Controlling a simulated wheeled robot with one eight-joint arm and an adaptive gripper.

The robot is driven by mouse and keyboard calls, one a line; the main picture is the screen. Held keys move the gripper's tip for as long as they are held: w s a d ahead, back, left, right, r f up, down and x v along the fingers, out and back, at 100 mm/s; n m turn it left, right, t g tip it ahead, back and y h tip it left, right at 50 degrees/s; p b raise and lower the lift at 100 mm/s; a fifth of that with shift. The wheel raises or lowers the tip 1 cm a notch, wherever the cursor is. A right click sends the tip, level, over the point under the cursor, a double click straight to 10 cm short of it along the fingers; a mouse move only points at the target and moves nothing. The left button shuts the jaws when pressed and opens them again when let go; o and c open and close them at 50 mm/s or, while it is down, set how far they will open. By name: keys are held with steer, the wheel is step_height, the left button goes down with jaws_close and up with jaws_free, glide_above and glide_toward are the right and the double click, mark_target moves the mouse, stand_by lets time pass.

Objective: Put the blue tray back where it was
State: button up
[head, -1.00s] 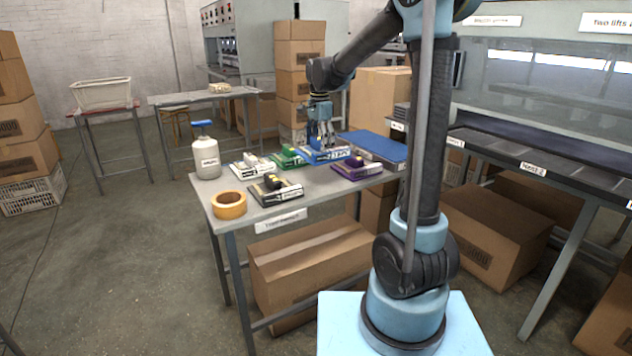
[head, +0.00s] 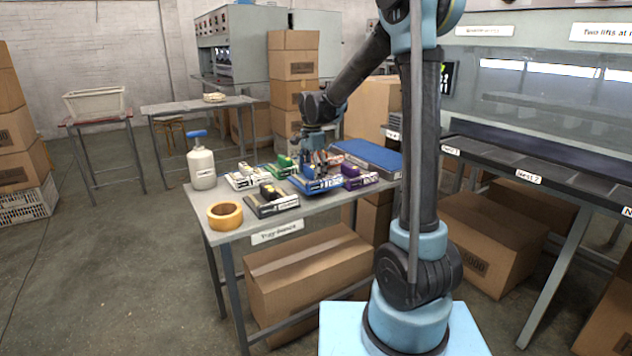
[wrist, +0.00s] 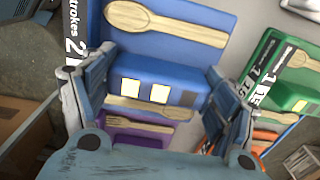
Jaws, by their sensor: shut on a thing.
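The blue tray (head: 312,187) is at the front middle of the bench, between the black tray and the purple tray. I cannot tell whether the tray's underside touches the bench.
The purple tray (head: 358,176) is close on the right, the black tray (head: 272,203) on the left, and the green tray (head: 282,168) behind. A white tray (head: 246,178), orange tape roll (head: 225,214), white bottle (head: 202,168) and flat blue slab (head: 370,156) share the crowded bench (head: 335,203).

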steer(key=shift+f, duration=1.55)
steer(key=o, duration=1.4)
